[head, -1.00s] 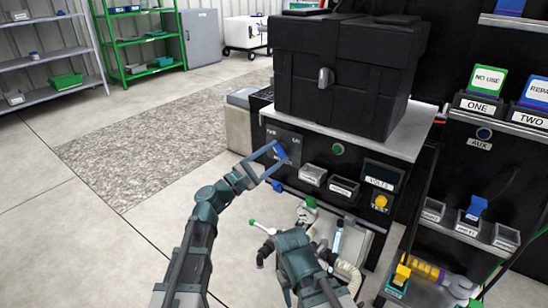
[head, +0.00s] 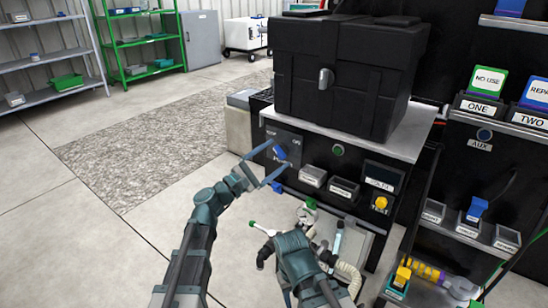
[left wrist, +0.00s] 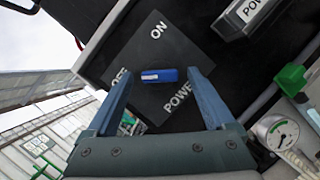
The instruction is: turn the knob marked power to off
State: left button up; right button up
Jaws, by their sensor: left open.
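The power knob (head: 280,152) is a blue bar on a dark square plate (head: 290,138) on the bench front. In the left wrist view the knob (left wrist: 160,75) has a white mark on its left half, pointing toward the OFF label, which a finger partly hides. ON is above the knob and POWER is at its lower right. My left gripper (head: 278,156) is open in front of the plate. In the left wrist view its fingers (left wrist: 158,73) stand on both sides of the knob, with a gap on each side. Part of my right arm shows low in the head view; its fingertips do not.
A green round button (head: 337,150), small label holders (head: 313,176) and a yellow TEST knob (head: 380,203) are to the right on the bench front. A large black case (head: 345,75) stands on top. A gauge (left wrist: 277,133) is at lower right in the left wrist view. Floor to the left is open.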

pick_arm(q)
jog(key=b+v, duration=0.3)
jog(key=v, duration=1)
jog(key=shift+s+a+b, duration=0.2)
jog(key=shift+b, duration=0.1)
jog(key=shift+f, duration=0.1)
jog(key=s+d+f+m+g+y, duration=0.3)
jog(key=f+m+g, duration=0.15)
jog(key=f, duration=0.55)
jog(key=s+d+f+m+g+y, duration=0.2)
jog(key=s+f+m+g+y, duration=0.3)
jog(key=f, duration=0.4)
jog(key=s+a+f+m+g+y, duration=0.1)
jog(key=s+a+f+m+y, duration=0.25)
jog(key=a+y, duration=0.2)
jog(key=s+a+f+m+g+y, duration=0.2)
jog(key=a+f+m+y, duration=0.15)
jog(key=a+f, duration=0.2)
jog(key=s+d+r+m+y+p, duration=0.1)
jog(key=s+d+r+m+p, duration=0.35)
jog(key=d+r+p, duration=0.75)
notch_tip(320, 180, up, 39)
jog(key=a+n+p, duration=0.1)
jog(key=p, duration=3.8)
jog(key=shift+s+a+g, duration=0.15)
jog(key=shift+s+g, duration=0.2)
jog(key=shift+s, duration=0.1)
